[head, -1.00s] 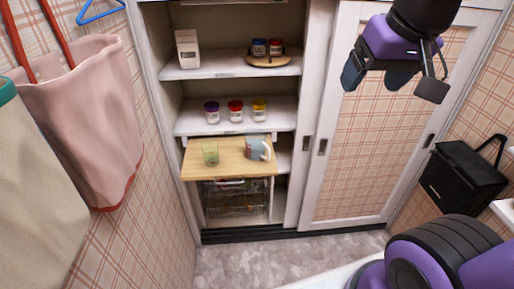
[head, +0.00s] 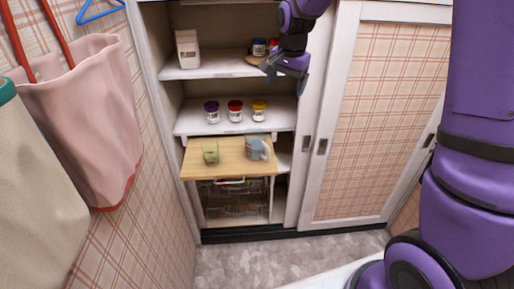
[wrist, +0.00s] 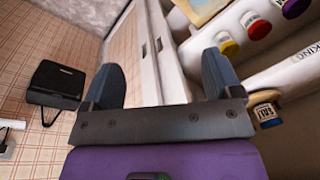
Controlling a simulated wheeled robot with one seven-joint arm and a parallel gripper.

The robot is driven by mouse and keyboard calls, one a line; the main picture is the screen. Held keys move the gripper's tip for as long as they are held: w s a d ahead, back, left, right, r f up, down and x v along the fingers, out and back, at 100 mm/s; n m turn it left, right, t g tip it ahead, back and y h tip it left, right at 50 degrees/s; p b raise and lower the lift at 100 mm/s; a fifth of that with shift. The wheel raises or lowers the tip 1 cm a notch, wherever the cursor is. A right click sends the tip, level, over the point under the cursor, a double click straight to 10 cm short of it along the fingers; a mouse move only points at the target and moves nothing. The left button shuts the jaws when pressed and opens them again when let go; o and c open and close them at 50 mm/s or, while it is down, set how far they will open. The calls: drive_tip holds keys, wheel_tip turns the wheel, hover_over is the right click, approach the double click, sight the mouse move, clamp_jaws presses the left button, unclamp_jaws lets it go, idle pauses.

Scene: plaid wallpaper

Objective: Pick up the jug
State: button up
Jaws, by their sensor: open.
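The jug (head: 256,149), pale blue-grey with a white handle on its right, stands upright on the right half of a pull-out wooden board (head: 229,166) in the cabinet. My gripper (head: 286,76) is open and empty at the right of the upper shelf, above the jug and well apart from it. In the wrist view my gripper (wrist: 162,62) shows its two fingers spread with nothing between them. The jug cannot be made out in the wrist view.
A green glass (head: 210,155) stands left of the jug. Jars with purple (head: 211,112), red (head: 235,111) and yellow lids (head: 258,110) line the middle shelf. A white package (head: 187,48) is on the upper shelf. A sliding door (head: 375,120) borders the opening. A black box (wrist: 57,84) hangs aside.

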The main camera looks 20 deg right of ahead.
drive_tip(key=w+a+f+m+g, duration=0.1)
drive_tip(key=w+f+m, duration=0.1)
drive_tip(key=w+f, duration=0.55)
drive_tip(key=m, duration=0.3)
hover_over(266, 145)
drive_tip(key=shift+g, duration=0.4)
drive_tip(key=f, duration=1.2)
drive_tip(key=shift+w+f, duration=0.15)
drive_tip(key=shift+w, duration=0.1)
wheel_tip(266, 145, down, 6)
drive_tip(key=shift+w+f, duration=0.1)
drive_tip(key=shift+f, duration=2.55)
drive_tip(key=c, duration=1.1)
drive_tip(key=shift+r, duration=0.2)
drive_tip(key=shift+d+r, duration=0.1)
drive_tip(key=shift+r, duration=1.35)
drive_tip(key=shift+s+r, duration=0.2)
drive_tip(key=shift+s, duration=0.15)
drive_tip(key=shift+s+a+r, duration=0.1)
drive_tip(key=shift+s+r, duration=0.1)
drive_tip(key=shift+s, duration=2.35)
drive_tip(key=shift+s+a+r, duration=0.1)
drive_tip(key=shift+s+r, duration=0.15)
drive_tip(key=shift+s, duration=2.35)
drive_tip(key=shift+s+a+r, duration=0.1)
drive_tip(key=shift+s+r, duration=0.1)
drive_tip(key=shift+s, duration=2.35)
